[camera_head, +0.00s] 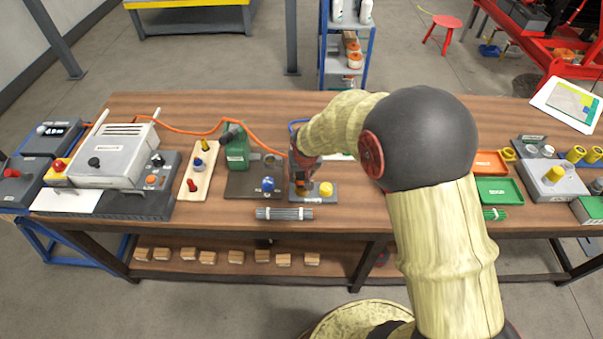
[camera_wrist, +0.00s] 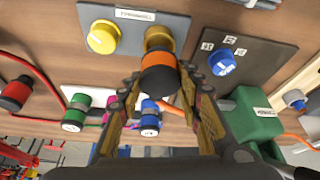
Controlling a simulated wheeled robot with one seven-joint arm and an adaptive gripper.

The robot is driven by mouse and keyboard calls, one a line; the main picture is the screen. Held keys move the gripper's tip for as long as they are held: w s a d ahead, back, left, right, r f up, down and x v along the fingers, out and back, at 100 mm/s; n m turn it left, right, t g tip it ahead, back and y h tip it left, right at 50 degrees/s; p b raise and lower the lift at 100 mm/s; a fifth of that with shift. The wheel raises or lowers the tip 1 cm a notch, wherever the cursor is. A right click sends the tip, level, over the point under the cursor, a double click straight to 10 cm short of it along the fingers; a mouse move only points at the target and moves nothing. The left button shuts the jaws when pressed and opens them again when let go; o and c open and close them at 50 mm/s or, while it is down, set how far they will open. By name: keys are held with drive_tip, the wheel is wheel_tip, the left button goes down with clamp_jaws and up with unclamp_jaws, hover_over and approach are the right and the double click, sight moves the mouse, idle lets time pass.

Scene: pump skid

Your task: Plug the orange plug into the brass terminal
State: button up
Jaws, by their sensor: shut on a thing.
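The orange plug (camera_wrist: 157,60), a dark body with an orange band, sits between my gripper's fingers (camera_wrist: 160,72) in the wrist view. My gripper is shut on it. The plug's front end is at the brass terminal (camera_wrist: 158,36), lined up with it and overlapping it; I cannot tell how deep it is seated. The terminal stands on a grey labelled plate (camera_wrist: 140,18) beside a yellow knob (camera_wrist: 103,37). In the head view my gripper (camera_head: 302,172) is low over that plate, and the terminal is mostly hidden by it.
A dark plate with a blue knob (camera_head: 268,184) and a green block (camera_head: 237,150) stand just left. A bundle of grey rods (camera_head: 284,213) lies in front. An orange cable (camera_head: 200,131) runs from the grey box (camera_head: 122,145) along the back.

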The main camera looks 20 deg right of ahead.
drive_tip(key=shift+f+b, duration=1.35)
drive_tip(key=shift+f, duration=0.4)
idle(0.3)
drive_tip(key=o, duration=1.4)
drive_tip(key=shift+c, duration=0.2)
drive_tip(key=shift+r, duration=0.1)
drive_tip(key=v, duration=1.1)
drive_tip(key=shift+s+r, duration=0.2)
drive_tip(key=shift+r, duration=0.15)
